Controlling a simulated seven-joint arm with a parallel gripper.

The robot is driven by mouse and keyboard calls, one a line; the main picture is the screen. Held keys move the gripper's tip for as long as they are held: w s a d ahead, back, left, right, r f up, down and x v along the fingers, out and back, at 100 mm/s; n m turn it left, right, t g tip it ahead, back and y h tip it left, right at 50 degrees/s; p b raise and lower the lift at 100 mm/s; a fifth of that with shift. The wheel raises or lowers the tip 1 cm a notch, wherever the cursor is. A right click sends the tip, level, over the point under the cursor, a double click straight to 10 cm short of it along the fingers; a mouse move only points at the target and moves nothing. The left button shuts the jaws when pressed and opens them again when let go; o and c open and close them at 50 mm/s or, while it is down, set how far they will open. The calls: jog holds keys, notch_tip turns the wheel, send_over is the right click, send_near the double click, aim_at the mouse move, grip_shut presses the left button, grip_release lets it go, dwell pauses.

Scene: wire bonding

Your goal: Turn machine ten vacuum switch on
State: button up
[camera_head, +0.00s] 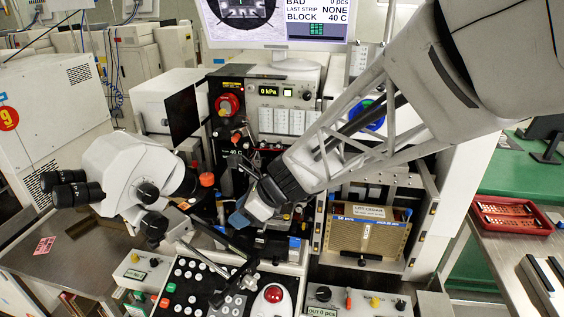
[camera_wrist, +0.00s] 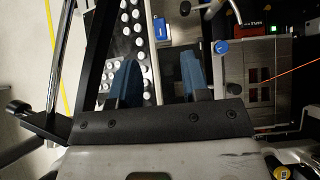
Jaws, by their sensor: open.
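The grey vacuum panel (camera_head: 283,105) is on the front of the middle machine, below the monitor, in the head view. Its green display (camera_head: 270,91) reads 0 kPa, and a small knob or switch (camera_head: 287,92) sits right of it. Its position is too small to tell. My gripper (camera_head: 240,219) is below and left of this panel, over the machine's work area and apart from the panel. In the wrist view my gripper (camera_wrist: 158,80) shows two blue fingers spread apart with nothing between them. I cannot make out the vacuum panel in the wrist view.
A white microscope (camera_head: 135,175) stands left of my gripper. A button console (camera_head: 205,290) with a red knob (camera_head: 273,293) is in front. A gold magazine (camera_head: 367,238) stands at right. The monitor (camera_head: 275,20) shows BLOCK 40 C. A red emergency-type knob (camera_head: 228,104) is left of the panel.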

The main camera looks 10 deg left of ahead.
aim_at(219, 228)
jog(key=shift+a, duration=0.2)
jog(key=shift+f, duration=0.1)
jog(key=shift+x, duration=3.85)
jog(key=shift+c, duration=0.3)
grip_shut()
